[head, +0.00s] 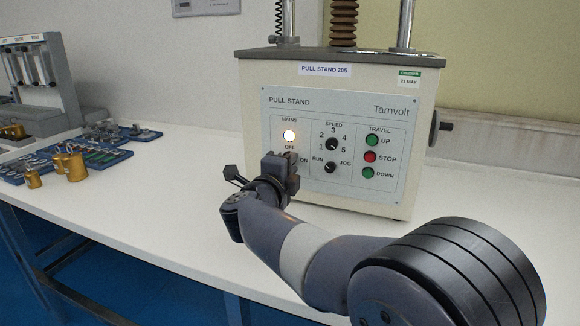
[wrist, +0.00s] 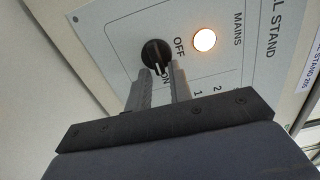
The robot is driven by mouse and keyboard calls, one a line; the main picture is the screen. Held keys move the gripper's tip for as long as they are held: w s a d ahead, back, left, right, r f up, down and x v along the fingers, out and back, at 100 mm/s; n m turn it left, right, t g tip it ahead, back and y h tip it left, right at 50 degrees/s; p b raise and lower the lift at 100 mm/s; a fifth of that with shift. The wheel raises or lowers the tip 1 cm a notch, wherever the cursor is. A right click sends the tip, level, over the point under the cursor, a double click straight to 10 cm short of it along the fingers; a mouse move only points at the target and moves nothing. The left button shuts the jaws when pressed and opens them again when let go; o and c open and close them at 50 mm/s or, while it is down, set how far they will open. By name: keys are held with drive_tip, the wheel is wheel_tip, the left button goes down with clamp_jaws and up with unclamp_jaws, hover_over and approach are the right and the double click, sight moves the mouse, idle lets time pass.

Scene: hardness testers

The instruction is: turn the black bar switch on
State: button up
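The black bar switch (wrist: 155,52) is a round dark knob on the grey panel of the pull stand (head: 420,120). A pale mark on it seems to lie on the side of the ON label in the wrist view. The MAINS lamp (wrist: 204,40) above the switch glows; it also shows lit in the head view (head: 289,135). My gripper (wrist: 162,68) is at the switch with its two fingers apart, one to each side of the bar. I cannot tell whether they touch it. In the head view my gripper (head: 291,158) hides the switch.
The speed dial (head: 331,144), the RUN/JOG knob (head: 330,167) and the red stop button (head: 370,157) are right of my gripper. Blue trays (head: 92,160) with brass weights (head: 75,167) lie at left. The white bench top is clear between.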

drive_tip(key=shift+o, duration=1.1)
drive_tip(key=p+v, duration=0.2)
drive_tip(key=v, duration=0.8)
drive_tip(key=shift+s, duration=0.4)
drive_tip(key=shift+a, duration=0.15)
drive_tip(key=b+x, duration=0.2)
drive_tip(key=x, duration=0.9)
drive_tip(key=shift+s, duration=0.1)
